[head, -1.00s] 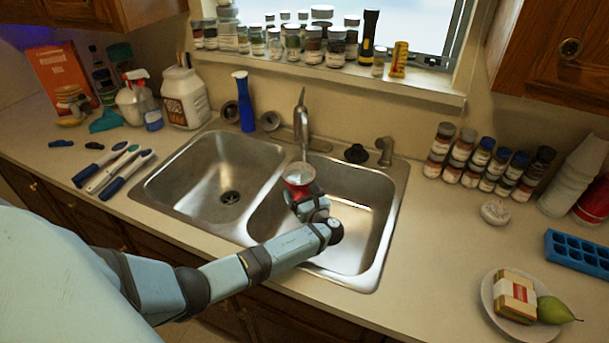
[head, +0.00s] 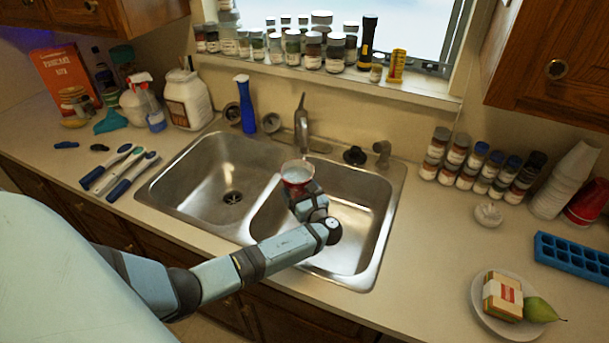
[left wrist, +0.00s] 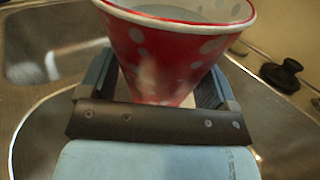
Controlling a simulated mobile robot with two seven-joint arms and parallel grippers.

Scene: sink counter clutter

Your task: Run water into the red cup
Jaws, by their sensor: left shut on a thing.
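The red cup (head: 297,174) with white spots and a white rim is held upright over the right sink basin (head: 350,215), just in front of the faucet (head: 301,128). My left gripper (head: 305,196) is shut on the cup. In the left wrist view the cup (left wrist: 165,55) stands between the two fingers, its open top up. A pale grey surface shows inside it; I cannot tell for sure whether that is water. No clear stream shows between faucet and cup now. My right gripper is not in view.
The left basin (head: 222,172) is empty. A blue bottle (head: 245,104) stands behind it. Spice jars (head: 470,168) stand on the right counter, with a plate (head: 486,317) of food and a blue tray (head: 570,255). Brushes (head: 132,174) lie on the left counter.

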